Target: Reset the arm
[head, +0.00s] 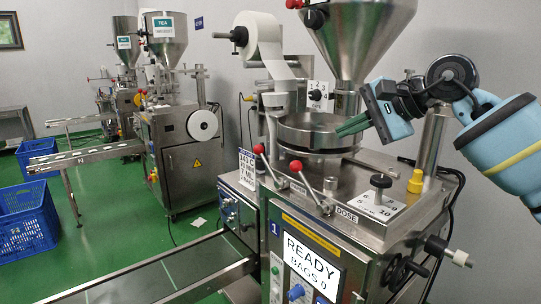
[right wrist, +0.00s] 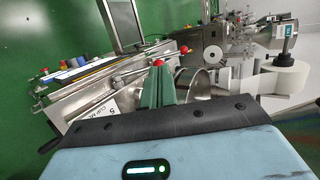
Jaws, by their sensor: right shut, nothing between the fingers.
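My right arm comes in from the right in the head view. My right gripper (head: 345,128) is shut and empty, its green fingers pointing left over the round metal pan (head: 300,131) of the nearest packer. In the right wrist view the shut green fingers (right wrist: 158,85) point at the machine top, in front of the pan (right wrist: 195,84). I cannot tell whether the fingertips touch the pan's rim. The packer (head: 330,225) shows "READY" and "BAGS 0" on its screen (head: 311,266). My left gripper is not in view.
Two red-knobbed levers (head: 295,165), a black knob (head: 380,182) and a yellow cap (head: 416,181) stand on the machine top. The steel hopper (head: 358,35) and paper roll (head: 259,40) rise behind. Other packers (head: 180,150) and blue crates (head: 25,218) stand left on green floor.

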